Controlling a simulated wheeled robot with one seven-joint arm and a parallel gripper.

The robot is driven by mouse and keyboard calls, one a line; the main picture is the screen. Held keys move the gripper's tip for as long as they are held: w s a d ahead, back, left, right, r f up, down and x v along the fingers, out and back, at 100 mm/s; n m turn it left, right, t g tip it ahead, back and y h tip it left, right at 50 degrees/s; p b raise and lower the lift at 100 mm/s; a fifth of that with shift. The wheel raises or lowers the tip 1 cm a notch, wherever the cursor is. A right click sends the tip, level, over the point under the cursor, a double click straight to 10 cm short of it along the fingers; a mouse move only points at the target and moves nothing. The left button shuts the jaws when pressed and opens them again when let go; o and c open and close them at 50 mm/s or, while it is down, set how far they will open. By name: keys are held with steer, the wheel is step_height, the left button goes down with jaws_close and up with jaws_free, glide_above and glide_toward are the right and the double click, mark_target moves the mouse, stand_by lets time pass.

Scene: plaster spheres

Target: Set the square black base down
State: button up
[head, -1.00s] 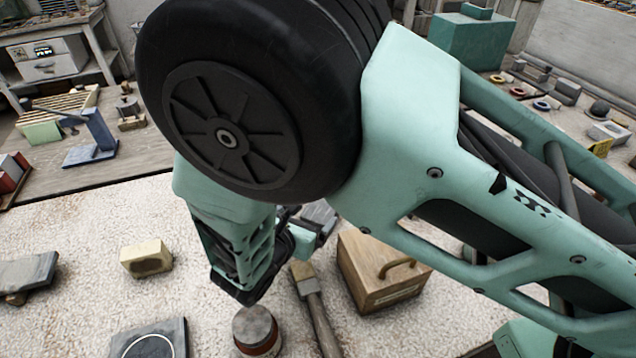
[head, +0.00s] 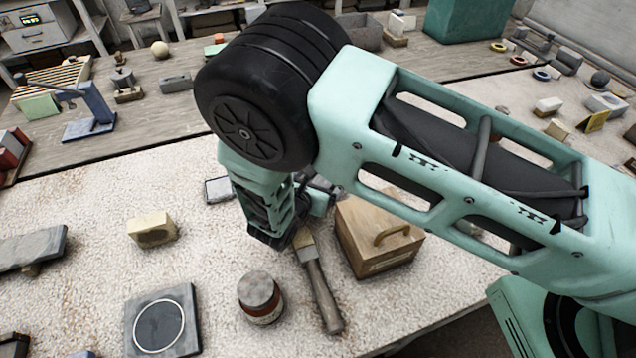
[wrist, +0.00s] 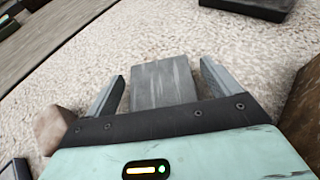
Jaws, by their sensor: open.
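My gripper (wrist: 161,72) is open in the wrist view, its two fingers on either side of a flat grey block (wrist: 163,84). Narrow gaps show between block and fingers. In the head view my gripper (head: 320,202) is low over the pale table, partly hidden by my arm, left of the wooden box. A black flat slab (wrist: 250,6) is cut off at the wrist view's top right, apart from my gripper. A dark square plate with a white ring (head: 150,338) lies flat at the front left in the head view. I cannot tell which is the square black base.
A cream block (head: 152,229) and a small dark-edged square (head: 218,189) lie further left. Clear table lies between them.

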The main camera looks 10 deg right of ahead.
steer(key=shift+r, duration=0.1)
steer(key=c, duration=1.5)
